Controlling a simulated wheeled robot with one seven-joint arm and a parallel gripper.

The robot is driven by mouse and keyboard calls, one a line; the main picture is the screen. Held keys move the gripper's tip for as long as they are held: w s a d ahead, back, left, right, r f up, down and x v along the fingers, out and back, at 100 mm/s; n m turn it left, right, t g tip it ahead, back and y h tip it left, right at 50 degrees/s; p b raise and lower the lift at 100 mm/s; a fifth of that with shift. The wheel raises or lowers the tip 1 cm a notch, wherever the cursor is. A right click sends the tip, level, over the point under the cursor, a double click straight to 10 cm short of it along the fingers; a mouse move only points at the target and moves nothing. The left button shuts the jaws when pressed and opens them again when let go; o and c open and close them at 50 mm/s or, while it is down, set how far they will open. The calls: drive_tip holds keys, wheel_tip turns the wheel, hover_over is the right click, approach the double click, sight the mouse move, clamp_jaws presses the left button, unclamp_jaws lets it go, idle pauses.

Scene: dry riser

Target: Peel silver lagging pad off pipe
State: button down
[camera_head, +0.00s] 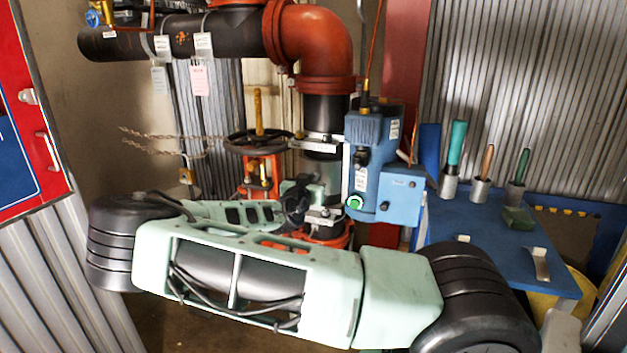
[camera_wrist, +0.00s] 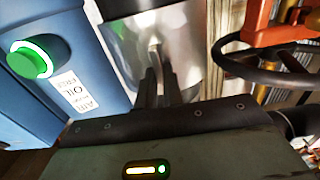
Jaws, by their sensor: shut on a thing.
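The silver lagging pad (camera_head: 326,172) wraps the upright dark pipe (camera_head: 325,110) below the orange elbow. It also shows in the wrist view (camera_wrist: 188,45) as a shiny curved sheet with a grey tab (camera_wrist: 155,52) standing off its face. My gripper (camera_wrist: 160,78) is shut on the tab, its two dark fingers close together in front of the pad. In the head view my gripper (camera_head: 298,196) is at the left side of the pad, and my arm hides part of the area below. The pad is still around the pipe.
A blue box with a green button (camera_head: 355,201) stands right beside the pad. A dark handwheel (camera_head: 258,142) on an orange valve is to the left. A blue bench (camera_head: 470,225) with several handled tools is at right. A red panel (camera_head: 30,120) is at far left.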

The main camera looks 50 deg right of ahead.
drive_tip(key=b+v, duration=0.1)
drive_tip(key=v, duration=0.7)
idle(0.6)
drive_tip(key=shift+a, duration=0.1)
idle(0.4)
